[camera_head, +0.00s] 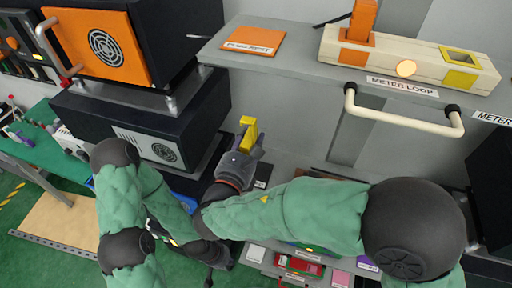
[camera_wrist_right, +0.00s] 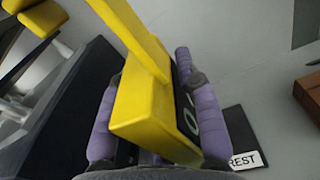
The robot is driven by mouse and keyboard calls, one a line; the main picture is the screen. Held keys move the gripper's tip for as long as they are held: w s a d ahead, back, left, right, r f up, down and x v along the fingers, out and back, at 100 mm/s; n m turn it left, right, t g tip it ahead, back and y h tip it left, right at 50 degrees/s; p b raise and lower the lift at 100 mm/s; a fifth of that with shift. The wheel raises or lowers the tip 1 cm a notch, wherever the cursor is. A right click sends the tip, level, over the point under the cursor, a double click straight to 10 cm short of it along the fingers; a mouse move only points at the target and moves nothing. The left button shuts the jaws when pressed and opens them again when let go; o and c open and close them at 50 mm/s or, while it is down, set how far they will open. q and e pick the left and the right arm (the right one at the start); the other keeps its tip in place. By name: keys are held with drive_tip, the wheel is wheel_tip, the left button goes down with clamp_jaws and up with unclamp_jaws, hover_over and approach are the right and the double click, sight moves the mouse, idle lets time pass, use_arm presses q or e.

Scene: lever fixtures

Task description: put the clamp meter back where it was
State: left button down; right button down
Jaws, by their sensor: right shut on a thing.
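The yellow clamp meter (camera_head: 248,133) is held up in front of the dark equipment in the head view. My right gripper (camera_head: 240,158) is shut on it. In the right wrist view the meter (camera_wrist_right: 150,105) sits between the purple fingers of the right gripper (camera_wrist_right: 145,115). A dark pad (camera_wrist_right: 240,135) with a label reading REST lies beyond and to the right of the meter, apart from it; a dark pad (camera_head: 263,174) also shows beside the hand in the head view. My left gripper (camera_head: 209,277) is low, mostly hidden behind the arms, its jaws unclear.
A grey shelf (camera_head: 285,63) carries an orange PLUG NEST plate (camera_head: 254,41) and a cream METER LOOP fixture (camera_head: 405,65) with a pale handle (camera_head: 400,117) below. An orange-fronted box (camera_head: 105,45) stands left. Small items lie on lower shelves (camera_head: 300,265).

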drive_tip(key=f, duration=0.1)
drive_tip(key=w+d+f, duration=0.1)
drive_tip(key=f, duration=0.3)
drive_tip(key=shift+w+d+f, duration=0.2)
drive_tip(key=shift+s, duration=0.1)
drive_tip(key=c, duration=0.9)
unclamp_jaws()
drive_tip(key=shift+f, duration=0.15)
